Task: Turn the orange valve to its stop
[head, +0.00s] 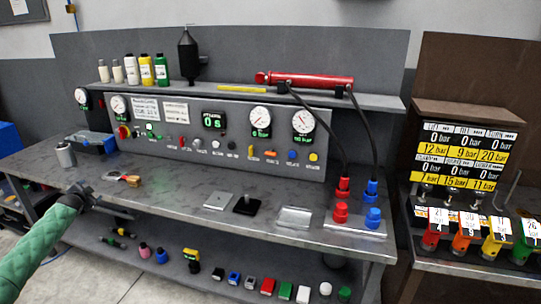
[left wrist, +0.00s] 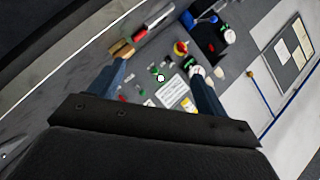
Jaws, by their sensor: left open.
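A larger orange block (head: 464,238) with a white tag stands on the right-hand stand. I cannot tell which is the orange valve. My left gripper (head: 108,205) is at the bench's left front, well left of all three. In the left wrist view my left gripper (left wrist: 156,78) is open, its bluish fingers apart with nothing gripped between them. The panel lies beyond them. My right gripper is not in view.
A red cylinder (head: 305,80) with hanging black hoses lies on the shelf. The bench's middle is mostly clear.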

